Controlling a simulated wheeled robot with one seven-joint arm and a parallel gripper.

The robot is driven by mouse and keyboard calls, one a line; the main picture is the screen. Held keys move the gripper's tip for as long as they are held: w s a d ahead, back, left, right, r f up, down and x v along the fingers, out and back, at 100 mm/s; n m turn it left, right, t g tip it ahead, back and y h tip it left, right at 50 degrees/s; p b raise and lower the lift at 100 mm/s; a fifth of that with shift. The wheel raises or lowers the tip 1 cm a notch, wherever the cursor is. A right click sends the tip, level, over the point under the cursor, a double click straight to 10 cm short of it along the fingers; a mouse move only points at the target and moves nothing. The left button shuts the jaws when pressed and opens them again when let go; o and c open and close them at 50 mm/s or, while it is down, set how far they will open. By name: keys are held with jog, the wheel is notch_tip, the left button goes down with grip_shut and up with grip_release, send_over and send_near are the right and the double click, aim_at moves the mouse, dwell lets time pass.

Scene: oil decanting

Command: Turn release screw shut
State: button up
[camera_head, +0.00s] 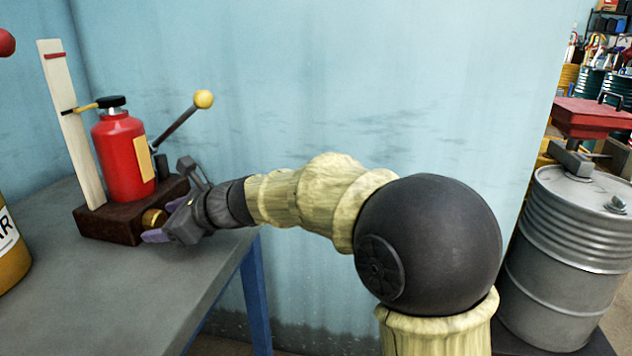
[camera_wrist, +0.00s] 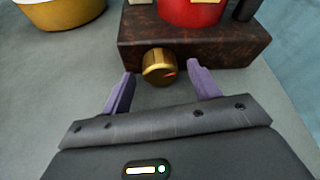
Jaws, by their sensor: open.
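The release screw is a brass knob (camera_wrist: 159,67) on the front face of a dark brown base block (camera_wrist: 195,48). In the head view the knob (camera_head: 154,218) shows just beyond my gripper (camera_head: 165,222). A red bottle jack (camera_head: 125,160) stands on the block, with a black cap and a lever ending in a yellow ball. In the wrist view my gripper (camera_wrist: 161,88) is open, its two purple fingers on either side of the knob and a little short of it. Gaps show between the knob and both fingers; I see no contact.
A pale upright board (camera_head: 72,125) with a red mark stands beside the jack. A yellow container (camera_wrist: 62,14) is at the left on the grey table (camera_head: 60,300). A blue wall (camera_head: 330,80) is behind. A grey drum (camera_head: 570,260) stands at the right.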

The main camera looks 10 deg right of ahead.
jog(key=m+g+p, duration=0.1)
jog(key=p, duration=0.1)
jog(key=m+p, duration=0.1)
jog(key=p, duration=0.1)
jog(key=shift+w+d+r+g+y, duration=0.1)
jog(key=shift+w+r+g+y, duration=0.05)
jog(key=shift+r+g+y, duration=0.2)
jog(key=s+d+r+n+g+h+p, duration=0.1)
jog(key=s+d+r+n+h+p, duration=0.1)
jog(key=d+p, duration=0.6)
jog(key=s+d+r+n+h+p, duration=0.3)
jog(key=s+d+r+n+p, duration=0.1)
jog(key=s+d+p, duration=0.4)
jog(key=s+d+r+n+g+h+p, duration=0.1)
jog(key=s+d+r+n+h+p, duration=0.2)
jog(key=s+d+n+p, duration=0.2)
jog(key=d+p, duration=0.3)
jog(key=d, duration=0.1)
jog(key=shift+d+n+g, duration=0.2)
jog(key=shift+n+g, duration=0.1)
jog(key=shift+g, duration=0.05)
jog(key=shift+h, duration=0.25)
jog(key=s+d+f+n+h, duration=0.4)
jog(key=d+n, duration=0.3)
jog(key=n, duration=0.4)
jog(key=shift+s+d+f, duration=0.15)
jog(key=shift+s+f, duration=0.2)
jog(key=shift+s, duration=0.05)
